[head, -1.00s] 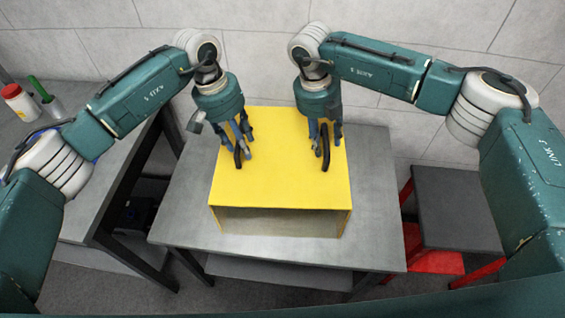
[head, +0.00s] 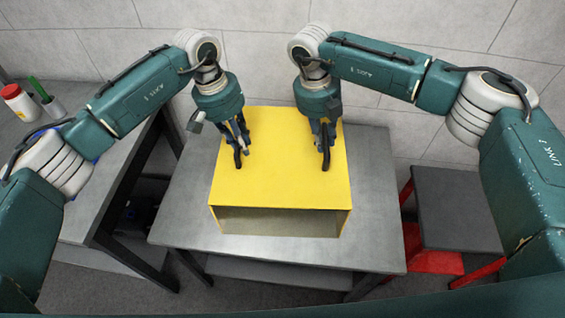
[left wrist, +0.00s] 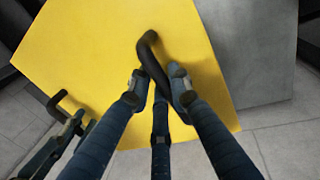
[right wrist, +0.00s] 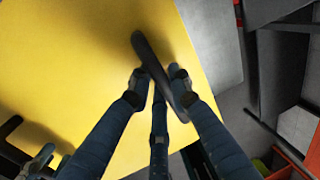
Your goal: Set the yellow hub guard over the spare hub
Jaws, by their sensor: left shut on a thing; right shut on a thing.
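The yellow hub guard (head: 280,185) is a box with an open front side, standing on a grey metal table. Two black handles rise from its top. My left gripper (head: 240,146) is shut on the left handle (head: 238,160), which also shows between the fingers in the left wrist view (left wrist: 149,52). My right gripper (head: 324,140) is shut on the right handle (head: 326,160), which also shows in the right wrist view (right wrist: 147,55). No spare hub is visible; the guard's inside shows only partly through the front opening.
The grey table (head: 375,205) has bare top to the right of the guard. A dark bench (head: 85,200) on the left carries a white bottle with a red cap (head: 18,100) and a cup with a green-handled tool (head: 45,98). A black-topped red stand (head: 458,205) is at right.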

